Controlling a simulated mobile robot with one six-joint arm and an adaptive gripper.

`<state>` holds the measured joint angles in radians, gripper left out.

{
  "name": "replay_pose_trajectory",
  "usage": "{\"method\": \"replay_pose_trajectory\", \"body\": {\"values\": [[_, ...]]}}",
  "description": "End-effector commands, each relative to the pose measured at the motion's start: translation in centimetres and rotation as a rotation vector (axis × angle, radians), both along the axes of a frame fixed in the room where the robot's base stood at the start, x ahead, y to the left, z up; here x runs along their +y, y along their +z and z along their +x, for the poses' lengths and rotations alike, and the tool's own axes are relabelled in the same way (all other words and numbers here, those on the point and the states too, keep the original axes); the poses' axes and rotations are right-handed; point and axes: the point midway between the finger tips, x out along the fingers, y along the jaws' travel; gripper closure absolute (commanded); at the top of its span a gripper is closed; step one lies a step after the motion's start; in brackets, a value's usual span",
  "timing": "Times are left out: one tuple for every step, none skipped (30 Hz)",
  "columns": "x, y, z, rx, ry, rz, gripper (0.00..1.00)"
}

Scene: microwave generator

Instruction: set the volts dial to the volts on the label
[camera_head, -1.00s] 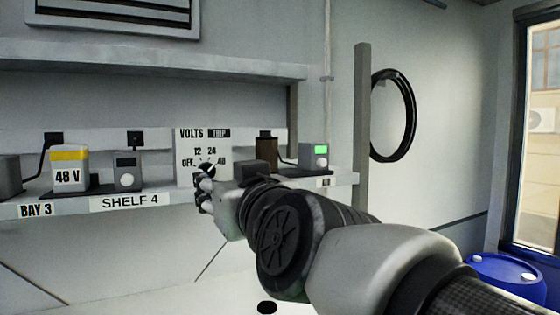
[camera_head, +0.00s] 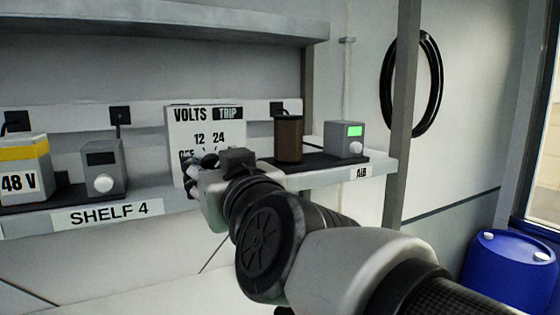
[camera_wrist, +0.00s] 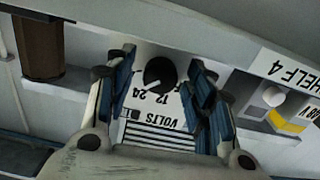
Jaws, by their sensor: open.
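The white VOLTS panel (camera_head: 207,124) stands on the shelf, with 12, 24 and part of OFF readable in the head view. My gripper (camera_head: 190,172) is in front of its lower part and hides the dial there. In the wrist view, the panel (camera_wrist: 160,128) is upside down and the round black dial (camera_wrist: 160,73) shows between the spread fingers of my gripper (camera_wrist: 165,85). The dial's white pointer slants to the lower left, roughly towards the 24. The fingers look apart from the dial. The label (camera_head: 18,183) on a yellow-topped box reads 48 V.
A grey device with a knob (camera_head: 104,170) stands left of the panel. A brown cylinder (camera_head: 289,139) and a grey device with a green screen (camera_head: 346,139) stand right of it. An upright post (camera_head: 404,110) is further right, and a blue barrel (camera_head: 508,270) stands below.

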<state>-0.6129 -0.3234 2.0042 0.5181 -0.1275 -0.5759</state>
Motion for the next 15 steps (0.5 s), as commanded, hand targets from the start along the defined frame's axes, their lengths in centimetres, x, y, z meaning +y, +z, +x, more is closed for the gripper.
{"method": "replay_pose_trajectory", "body": {"values": [[0.01,-0.02,0.00,0.000,0.000,0.000,0.51],[0.01,-0.03,0.00,0.000,0.000,0.000,0.51],[0.01,-0.03,0.00,0.000,0.000,0.000,0.51],[0.01,-0.04,0.00,0.000,0.000,0.000,0.51],[0.01,-0.04,0.00,0.001,0.000,-0.001,0.51],[0.01,-0.04,0.00,0.001,0.000,-0.001,0.53],[0.01,-0.04,0.00,0.001,0.000,-0.001,0.55],[0.01,-0.04,0.00,0.001,0.000,-0.001,0.57],[0.01,-0.04,0.00,0.001,0.000,-0.001,0.59],[0.02,-0.05,0.01,0.001,0.000,-0.001,0.61],[0.01,-0.04,0.02,0.001,0.000,-0.001,0.64],[0.01,-0.05,0.02,0.001,0.000,-0.001,0.66],[0.02,-0.05,0.01,0.001,0.000,-0.001,0.68],[0.01,-0.05,0.02,0.001,0.000,-0.001,0.70],[0.01,-0.05,0.02,0.001,0.000,-0.001,0.73]]}}
